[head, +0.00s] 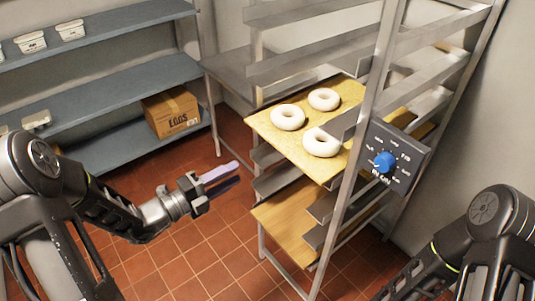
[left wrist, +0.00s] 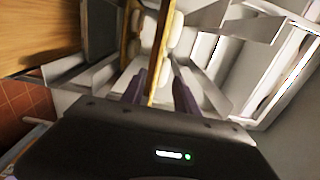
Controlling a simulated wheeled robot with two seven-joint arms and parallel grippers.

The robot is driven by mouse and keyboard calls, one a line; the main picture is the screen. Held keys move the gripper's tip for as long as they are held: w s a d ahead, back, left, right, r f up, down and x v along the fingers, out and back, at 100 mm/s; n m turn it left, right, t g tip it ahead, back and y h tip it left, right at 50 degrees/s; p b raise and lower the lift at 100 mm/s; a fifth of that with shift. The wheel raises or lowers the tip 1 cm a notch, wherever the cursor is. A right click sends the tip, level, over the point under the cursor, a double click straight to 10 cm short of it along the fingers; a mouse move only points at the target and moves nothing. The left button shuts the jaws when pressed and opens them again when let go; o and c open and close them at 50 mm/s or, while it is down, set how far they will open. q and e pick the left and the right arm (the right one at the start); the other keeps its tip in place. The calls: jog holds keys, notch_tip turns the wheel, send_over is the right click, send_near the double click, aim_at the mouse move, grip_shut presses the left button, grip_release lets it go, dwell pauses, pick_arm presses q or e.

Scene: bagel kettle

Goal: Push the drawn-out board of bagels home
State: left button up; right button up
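The drawn-out board (head: 344,112) is a yellowish, dusted sheet sticking out to the left from the metal rack. Three pale bagels lie on it: one at the left (head: 288,117), one at the back (head: 324,99) and one at the front (head: 321,142). My left gripper (head: 223,178) is to the left of the board, apart from it, with its fingers pointing toward the rack. Its fingers are spread and empty. In the left wrist view the board's edge (left wrist: 161,50) shows ahead, lined up between the fingertips (left wrist: 160,88). My right gripper is out of view.
The metal rack (head: 350,195) has several rails and a lower wooden board (head: 290,222). A control box with a blue knob (head: 385,162) is at its front post. Blue-grey shelves (head: 125,95) with an eggs carton (head: 171,112) stand at the left. Tiled floor (head: 195,255) is clear.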

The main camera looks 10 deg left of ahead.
aim_at(278, 149)
pick_arm(q)
jog(key=shift+b+x, duration=1.8)
jog(key=shift+x, duration=6.95)
jog(key=shift+c, duration=0.6)
grip_shut()
